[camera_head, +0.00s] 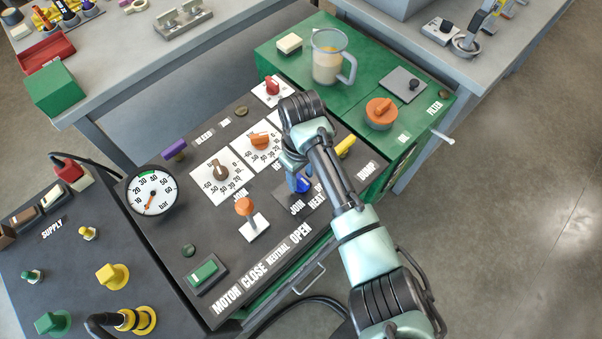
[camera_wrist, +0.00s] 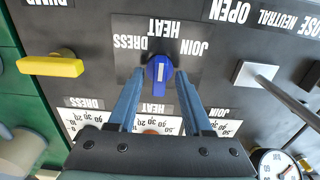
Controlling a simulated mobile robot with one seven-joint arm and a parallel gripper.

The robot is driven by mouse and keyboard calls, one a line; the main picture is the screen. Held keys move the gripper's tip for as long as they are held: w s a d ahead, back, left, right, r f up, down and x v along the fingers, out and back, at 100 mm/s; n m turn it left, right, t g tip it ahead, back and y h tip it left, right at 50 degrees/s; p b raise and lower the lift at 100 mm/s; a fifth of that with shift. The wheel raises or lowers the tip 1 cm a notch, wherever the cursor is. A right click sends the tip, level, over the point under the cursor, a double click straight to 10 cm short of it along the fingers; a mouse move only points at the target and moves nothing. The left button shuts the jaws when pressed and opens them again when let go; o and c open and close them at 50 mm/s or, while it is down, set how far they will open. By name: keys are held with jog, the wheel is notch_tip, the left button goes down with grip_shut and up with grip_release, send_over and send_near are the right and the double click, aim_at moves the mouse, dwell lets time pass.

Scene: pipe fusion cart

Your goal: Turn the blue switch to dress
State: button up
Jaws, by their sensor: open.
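The blue switch (camera_wrist: 159,72) is a knob with a white line on the dark panel. Its plate (camera_wrist: 184,82) has upside-down labels in the wrist view: DRESS left, HEAT at top middle, JOIN right. The white line is about upright in that view, roughly in line with HEAT. My gripper (camera_wrist: 160,76) is open, with one blue finger on each side of the knob. Small gaps seem to show; contact is hard to tell. In the head view the blue switch (camera_head: 303,185) is partly hidden by my gripper (camera_head: 295,178) and arm.
A yellow handle (camera_wrist: 50,66) is left of the switch in the wrist view. An orange-knobbed lever (camera_head: 245,206) stands close by in the head view. Dial knobs (camera_head: 259,140) and a pressure gauge (camera_head: 152,192) are on the same panel. A jug (camera_head: 330,58) stands on the green cabinet.

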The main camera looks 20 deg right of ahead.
grip_shut()
dwell(0.3)
jog(key=shift+n, duration=0.3)
jog(key=n+p, duration=0.2)
jog(key=n, duration=0.1)
jog(key=shift+r+n, duration=0.1)
jog(key=shift+n, duration=0.3)
jog(key=n+p, duration=0.2)
jog(key=n, duration=0.3)
jog(key=shift+w+n, duration=0.1)
jog(key=shift+n, duration=0.3)
grip_release()
